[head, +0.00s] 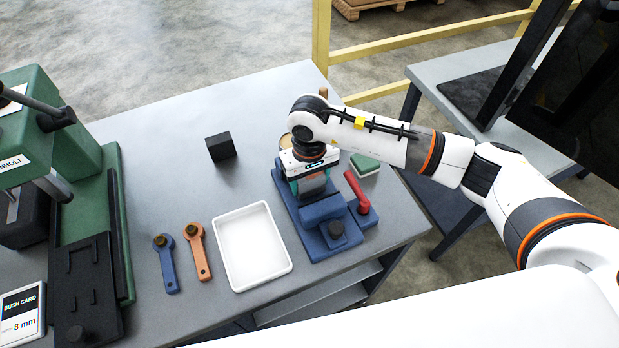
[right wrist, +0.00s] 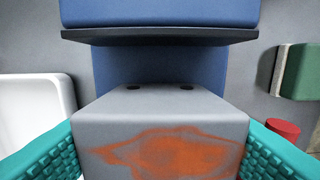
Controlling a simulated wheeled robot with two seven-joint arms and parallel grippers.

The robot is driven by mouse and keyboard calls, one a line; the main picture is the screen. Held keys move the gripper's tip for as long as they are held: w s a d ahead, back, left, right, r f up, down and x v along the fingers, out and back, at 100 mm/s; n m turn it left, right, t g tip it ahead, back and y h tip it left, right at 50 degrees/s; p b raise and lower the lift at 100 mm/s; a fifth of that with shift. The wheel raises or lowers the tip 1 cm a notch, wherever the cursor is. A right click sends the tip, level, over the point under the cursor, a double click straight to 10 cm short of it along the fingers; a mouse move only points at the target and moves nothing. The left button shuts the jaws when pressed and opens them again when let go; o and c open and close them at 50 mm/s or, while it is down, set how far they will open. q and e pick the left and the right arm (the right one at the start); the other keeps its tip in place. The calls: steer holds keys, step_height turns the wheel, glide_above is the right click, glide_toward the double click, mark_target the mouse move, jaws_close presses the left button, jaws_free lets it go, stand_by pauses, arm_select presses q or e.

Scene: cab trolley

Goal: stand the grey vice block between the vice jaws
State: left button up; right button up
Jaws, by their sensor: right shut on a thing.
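The grey vice block (right wrist: 165,125) has an orange-brown patch on its face and two dark holes near its far edge. My right gripper (head: 312,188) is shut on it, with teal finger pads on both sides of the block in the right wrist view. In the head view the grey vice block (head: 313,183) shows only partly under the gripper. It is over the blue vice (head: 324,212), near one blue jaw with a dark plate (right wrist: 160,36). I cannot tell whether it rests on the vice bed. My left gripper is not in view.
A white tray (head: 227,250), orange wrench (head: 199,252), blue wrench (head: 166,266) and black cube (head: 221,147) lie left. A green press (head: 122,230) fills the left side. The back table is clear.

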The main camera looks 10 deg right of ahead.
steer(key=shift+f+b, duration=0.2)
steer(key=shift+b, duration=0.2)
stand_by(0.3)
stand_by(0.4)
steer(key=o, duration=1.4)
steer(key=shift+c, duration=0.2)
